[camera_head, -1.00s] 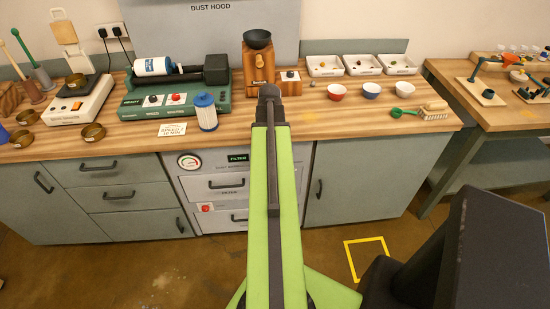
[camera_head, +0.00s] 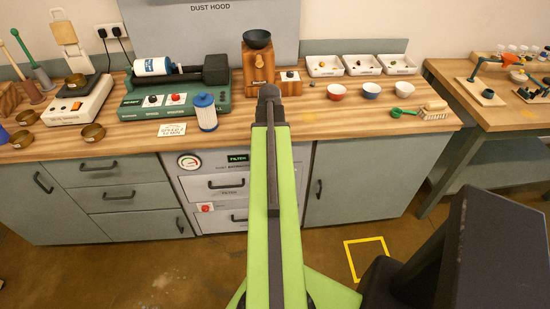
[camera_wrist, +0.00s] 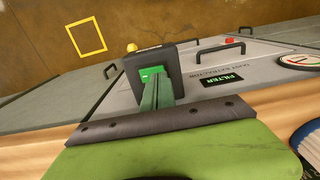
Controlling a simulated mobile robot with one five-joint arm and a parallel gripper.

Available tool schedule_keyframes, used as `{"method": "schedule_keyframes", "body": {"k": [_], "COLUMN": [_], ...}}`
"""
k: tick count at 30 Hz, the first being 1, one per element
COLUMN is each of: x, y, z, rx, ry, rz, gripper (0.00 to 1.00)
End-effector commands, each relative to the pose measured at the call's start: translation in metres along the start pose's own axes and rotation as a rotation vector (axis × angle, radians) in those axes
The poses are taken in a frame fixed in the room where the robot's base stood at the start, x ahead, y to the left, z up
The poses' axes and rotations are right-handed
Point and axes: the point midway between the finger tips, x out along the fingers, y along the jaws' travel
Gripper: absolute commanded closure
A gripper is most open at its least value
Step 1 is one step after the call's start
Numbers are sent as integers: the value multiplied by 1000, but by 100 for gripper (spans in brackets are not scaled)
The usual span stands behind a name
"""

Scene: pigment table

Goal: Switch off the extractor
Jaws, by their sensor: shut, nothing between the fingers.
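The dust extractor (camera_head: 245,188) is a grey unit built in under the bench, with a round gauge (camera_head: 190,161), a lit FILTER display (camera_head: 238,158) and drawer handles. A small red switch (camera_head: 205,208) sits low at its left; its position is too small to read. In the wrist view the extractor front (camera_wrist: 215,70) appears turned around, with the red switch (camera_wrist: 230,41) beyond the FILTER display (camera_wrist: 222,79).
A yellow square (camera_head: 367,257) marks the floor, which is clear in front of the cabinets.

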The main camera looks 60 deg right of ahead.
Motion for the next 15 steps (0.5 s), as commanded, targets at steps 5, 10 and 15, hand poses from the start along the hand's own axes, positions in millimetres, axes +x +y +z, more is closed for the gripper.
{"method": "schedule_keyframes", "body": {"k": [5,10,15], "x": [0,2,5], "y": [0,0,0], "z": [0,0,0], "rx": [0,0,0], "ry": [0,0,0], "rz": [0,0,0], "gripper": [100,100,100]}}
